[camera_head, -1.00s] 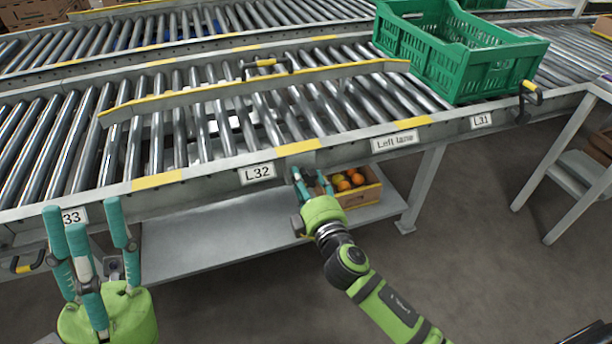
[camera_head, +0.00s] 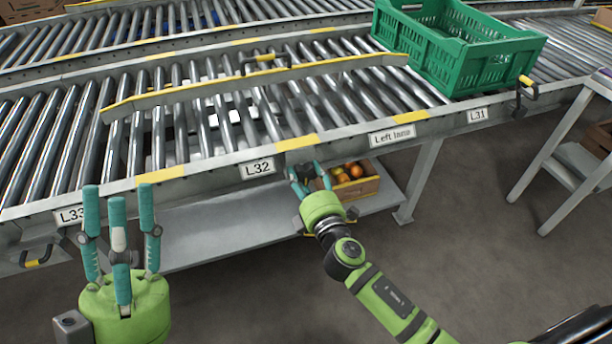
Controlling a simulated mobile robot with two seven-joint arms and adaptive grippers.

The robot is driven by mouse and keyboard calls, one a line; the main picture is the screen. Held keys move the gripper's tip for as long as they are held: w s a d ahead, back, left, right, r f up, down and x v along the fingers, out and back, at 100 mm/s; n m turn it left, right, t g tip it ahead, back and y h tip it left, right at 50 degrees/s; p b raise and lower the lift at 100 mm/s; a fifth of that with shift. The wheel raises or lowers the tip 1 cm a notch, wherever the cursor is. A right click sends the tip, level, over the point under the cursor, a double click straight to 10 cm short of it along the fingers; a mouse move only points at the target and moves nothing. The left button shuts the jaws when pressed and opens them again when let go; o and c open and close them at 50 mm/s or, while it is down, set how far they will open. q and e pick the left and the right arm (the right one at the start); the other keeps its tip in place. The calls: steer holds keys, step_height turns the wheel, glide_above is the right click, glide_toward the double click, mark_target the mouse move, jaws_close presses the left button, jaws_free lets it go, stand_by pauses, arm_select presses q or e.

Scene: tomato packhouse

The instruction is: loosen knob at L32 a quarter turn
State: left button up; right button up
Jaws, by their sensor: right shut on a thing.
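The L32 label (camera_head: 257,168) is on the front rail of the roller conveyor. Just right of it and below the rail, a small dark knob (camera_head: 306,172) shows between the fingers of my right gripper (camera_head: 308,181). My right gripper is shut on it, and its fingers hide most of the knob, so its angle cannot be read. My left gripper (camera_head: 120,205) is in front of the rail near the L33 label (camera_head: 72,215), fingers pointing up, spread and empty.
A green crate (camera_head: 455,75) stands on the rollers at the right. A yellow-edged diverter bar (camera_head: 255,84) crosses the rollers. A box (camera_head: 368,188) of orange and red fruit sits on the lower shelf (camera_head: 230,232). A yellow-marked handle (camera_head: 526,82) sticks out near L31.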

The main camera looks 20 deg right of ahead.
steer(key=shift+a+r, duration=0.2)
steer(key=shift+r, duration=0.15)
steer(key=o, duration=1.2)
steer(key=shift+f, duration=0.2)
steer(key=s, duration=1.2)
steer(key=shift+d, duration=0.25)
steer(key=shift+o, duration=0.2)
